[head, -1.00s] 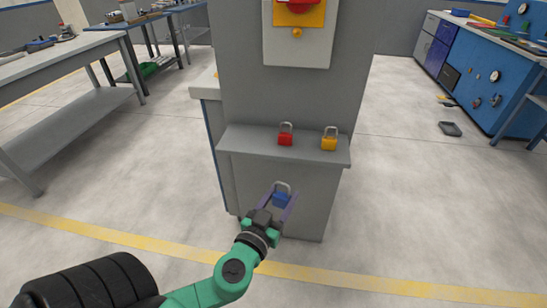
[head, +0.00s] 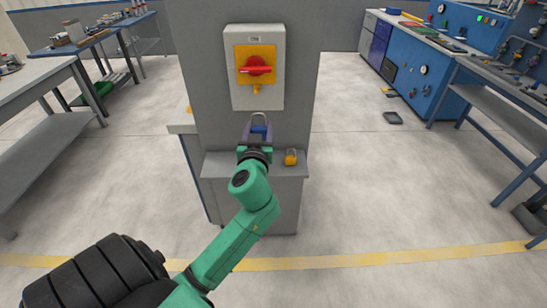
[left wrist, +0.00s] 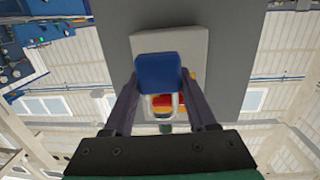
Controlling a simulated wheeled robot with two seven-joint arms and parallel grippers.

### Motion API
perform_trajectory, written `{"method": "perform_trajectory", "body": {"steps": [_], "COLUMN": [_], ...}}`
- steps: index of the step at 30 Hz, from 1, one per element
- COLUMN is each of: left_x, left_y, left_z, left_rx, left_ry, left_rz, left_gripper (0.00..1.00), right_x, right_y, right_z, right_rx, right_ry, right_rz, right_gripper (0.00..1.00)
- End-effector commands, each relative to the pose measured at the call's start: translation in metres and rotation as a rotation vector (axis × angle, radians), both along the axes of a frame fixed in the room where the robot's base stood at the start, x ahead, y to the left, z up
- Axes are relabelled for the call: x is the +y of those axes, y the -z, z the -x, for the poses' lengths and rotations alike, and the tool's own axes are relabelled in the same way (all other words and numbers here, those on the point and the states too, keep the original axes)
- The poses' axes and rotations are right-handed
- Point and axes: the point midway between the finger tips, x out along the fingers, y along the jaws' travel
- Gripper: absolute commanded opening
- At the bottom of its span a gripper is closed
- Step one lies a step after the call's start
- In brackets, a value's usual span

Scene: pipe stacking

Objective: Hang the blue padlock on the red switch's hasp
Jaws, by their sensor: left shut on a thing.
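The red switch (head: 256,66) sits on a yellow plate in a grey box on the upright panel. Its small orange hasp (head: 256,89) sticks out below the knob. My left gripper (head: 258,133) is shut on the blue padlock (head: 259,129) and holds it upright, shackle up, below the box and apart from the hasp in the picture. In the left wrist view the blue padlock (left wrist: 159,72) is between the two fingers (left wrist: 160,84). Its shackle overlaps the red switch (left wrist: 163,100) there, and the hasp cannot be made out. My right gripper is not in view.
A yellow padlock (head: 291,157) stands on the grey shelf (head: 222,165) below the panel, just right of my left gripper. The red padlock is not visible now. Workbenches stand at both sides, with open floor between them and the panel.

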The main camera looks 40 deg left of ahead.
Motion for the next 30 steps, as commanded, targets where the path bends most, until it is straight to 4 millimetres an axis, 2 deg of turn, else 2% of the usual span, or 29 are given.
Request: {"method": "perform_trajectory", "body": {"steps": [1,4,11,30], "left_x": [0.008,0.016,0.023,0.057], "left_y": [-0.026,-0.033,-0.03,-0.026], "left_z": [-0.004,-0.009,-0.017,-0.061], "left_rx": [-0.002,0.001,0.002,0.001], "left_ry": [-0.017,-0.034,-0.037,-0.037], "left_rz": [0.003,0.0,-0.005,-0.005], "left_gripper": [0.0,0.0,0.0,0.0], "right_x": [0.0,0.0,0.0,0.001], "right_y": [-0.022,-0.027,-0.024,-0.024], "right_z": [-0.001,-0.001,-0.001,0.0], "right_rx": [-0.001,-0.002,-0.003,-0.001], "right_ry": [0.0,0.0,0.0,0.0], "right_rz": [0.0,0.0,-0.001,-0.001], "right_gripper": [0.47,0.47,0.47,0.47]}}
